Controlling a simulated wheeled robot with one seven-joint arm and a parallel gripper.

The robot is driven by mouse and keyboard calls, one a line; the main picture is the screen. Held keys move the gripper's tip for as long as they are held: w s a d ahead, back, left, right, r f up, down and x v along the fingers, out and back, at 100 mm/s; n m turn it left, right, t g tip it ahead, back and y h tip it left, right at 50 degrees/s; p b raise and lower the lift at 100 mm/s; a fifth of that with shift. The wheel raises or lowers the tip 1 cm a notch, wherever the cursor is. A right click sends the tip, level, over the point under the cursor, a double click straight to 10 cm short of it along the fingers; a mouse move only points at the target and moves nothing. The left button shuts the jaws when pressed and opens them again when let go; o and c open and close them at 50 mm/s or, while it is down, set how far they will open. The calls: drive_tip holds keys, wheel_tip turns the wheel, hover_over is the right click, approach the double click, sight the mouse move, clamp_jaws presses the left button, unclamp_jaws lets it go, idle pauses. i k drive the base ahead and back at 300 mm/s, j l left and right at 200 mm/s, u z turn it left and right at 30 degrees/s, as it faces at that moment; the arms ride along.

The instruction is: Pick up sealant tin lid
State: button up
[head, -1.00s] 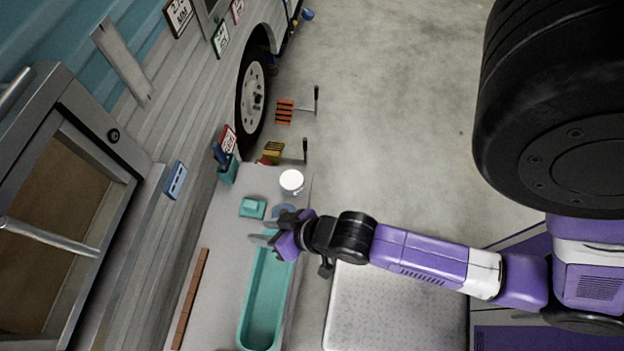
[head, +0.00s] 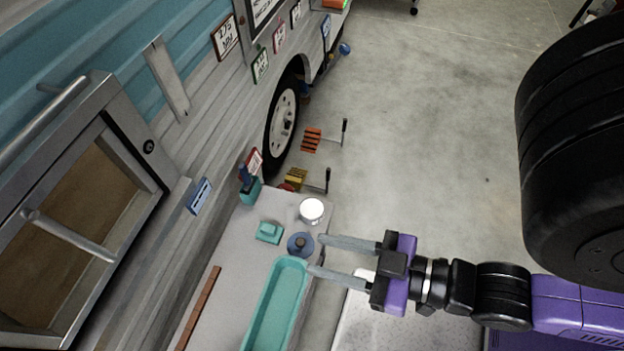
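A round blue-grey disc with a dark raised centre (head: 300,246), which looks like the sealant tin lid, lies flat on the grey bench. A white-topped tin (head: 311,209) stands just beyond it, close but apart. My gripper (head: 316,254) comes in from the right with its two long grey fingers spread and nothing between them. The fingertips are close to the disc's right edge, one on its far side and one on its near side. I cannot tell how high the fingers are above the bench.
A teal tray (head: 288,268) lies just nearer than the disc. A small teal block (head: 269,232) sits to its left, and a teal holder (head: 249,190) stands at the bench's far end. A brown strip (head: 197,318) lies by the camper wall. Open floor lies to the right.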

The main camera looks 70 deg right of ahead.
sight(300, 244)
drive_tip(key=k+l, duration=0.7)
drive_tip(key=k+l+u, duration=0.05)
